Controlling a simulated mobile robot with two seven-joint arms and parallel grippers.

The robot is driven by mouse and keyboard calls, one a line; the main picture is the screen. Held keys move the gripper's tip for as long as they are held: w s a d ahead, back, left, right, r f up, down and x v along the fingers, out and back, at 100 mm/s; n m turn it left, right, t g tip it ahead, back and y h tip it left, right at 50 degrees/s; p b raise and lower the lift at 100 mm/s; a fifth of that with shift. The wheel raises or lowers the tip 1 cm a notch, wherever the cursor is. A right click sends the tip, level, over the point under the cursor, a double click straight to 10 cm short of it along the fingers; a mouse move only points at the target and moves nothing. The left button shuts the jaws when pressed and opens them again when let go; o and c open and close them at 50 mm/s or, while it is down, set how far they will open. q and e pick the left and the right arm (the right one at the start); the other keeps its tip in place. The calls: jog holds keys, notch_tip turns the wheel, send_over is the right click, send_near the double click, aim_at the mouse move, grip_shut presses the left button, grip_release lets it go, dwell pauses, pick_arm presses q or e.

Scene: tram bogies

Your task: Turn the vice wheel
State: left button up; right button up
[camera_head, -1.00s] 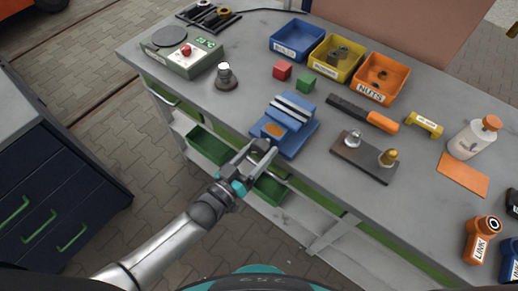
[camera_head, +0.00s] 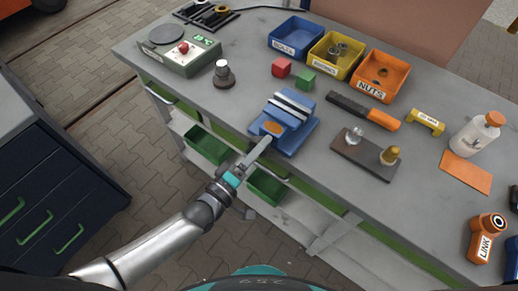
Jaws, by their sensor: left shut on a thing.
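The blue vice (camera_head: 285,122) stands at the front edge of the grey workbench, with pale jaw bars on top and an orange round patch on its front part. The vice wheel is hardly visible; it lies at the front of the vice, hidden by my fingers. My left gripper (camera_head: 257,152) reaches up from the lower left, with its fingertips at the vice's front. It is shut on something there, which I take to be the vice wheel. My right gripper is not in view.
On the workbench (camera_head: 238,125) are blue, yellow and orange bins (camera_head: 379,76), red and green cubes (camera_head: 306,79), a black-and-orange file (camera_head: 363,111), a dark plate with two fittings (camera_head: 366,157) and a white bottle (camera_head: 474,135).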

pick_arm(q)
jog(key=n+b, duration=0.1)
jog(key=n, duration=0.2)
jog(key=shift+n, duration=0.3)
jog(key=shift+r+n+b, duration=0.1)
jog(key=shift+n+b, duration=0.75)
jog(key=shift+n, duration=0.95)
jog(key=o, duration=1.4)
jog(key=shift+s, duration=0.1)
jog(key=v, duration=1.5)
jog(key=shift+a+r, duration=0.1)
